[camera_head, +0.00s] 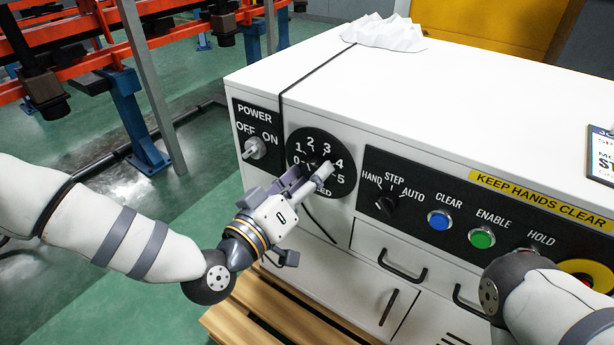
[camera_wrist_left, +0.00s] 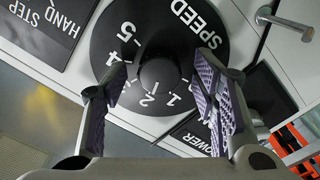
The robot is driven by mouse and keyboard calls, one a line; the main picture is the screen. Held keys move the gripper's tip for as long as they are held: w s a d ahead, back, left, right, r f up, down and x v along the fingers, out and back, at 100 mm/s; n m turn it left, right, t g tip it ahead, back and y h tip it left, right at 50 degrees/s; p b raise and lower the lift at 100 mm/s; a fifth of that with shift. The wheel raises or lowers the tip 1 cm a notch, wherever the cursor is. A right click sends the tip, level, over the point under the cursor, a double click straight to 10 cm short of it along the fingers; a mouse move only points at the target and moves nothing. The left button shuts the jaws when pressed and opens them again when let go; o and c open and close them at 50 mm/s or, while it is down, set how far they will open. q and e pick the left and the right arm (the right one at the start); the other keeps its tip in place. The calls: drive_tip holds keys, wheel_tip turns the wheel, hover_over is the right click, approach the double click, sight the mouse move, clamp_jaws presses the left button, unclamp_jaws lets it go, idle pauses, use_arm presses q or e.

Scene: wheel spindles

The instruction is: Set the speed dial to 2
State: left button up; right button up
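The speed dial (camera_head: 319,136) is a round black plate with white numbers 0 to 5 on the front of the white cabinet. Its dark knob (camera_wrist_left: 160,76) shows at the plate's middle in the left wrist view; which number it points to is unclear. My left gripper (camera_head: 312,174) is in front of the dial and hides part of its lower half. In the left wrist view its fingers (camera_wrist_left: 160,88) are apart, one on either side of the knob, with visible gaps. My right arm enters at the lower right; its gripper is out of view.
A power switch (camera_head: 254,148) is left of the dial. A mode selector (camera_head: 386,205), a blue button (camera_head: 439,220) and a green button (camera_head: 482,238) are to its right. Drawer handles (camera_head: 402,267) stick out below. A wooden pallet (camera_head: 262,310) lies under the cabinet.

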use_arm(q)
drive_tip(key=shift+s, duration=0.1)
drive_tip(key=v, duration=1.2)
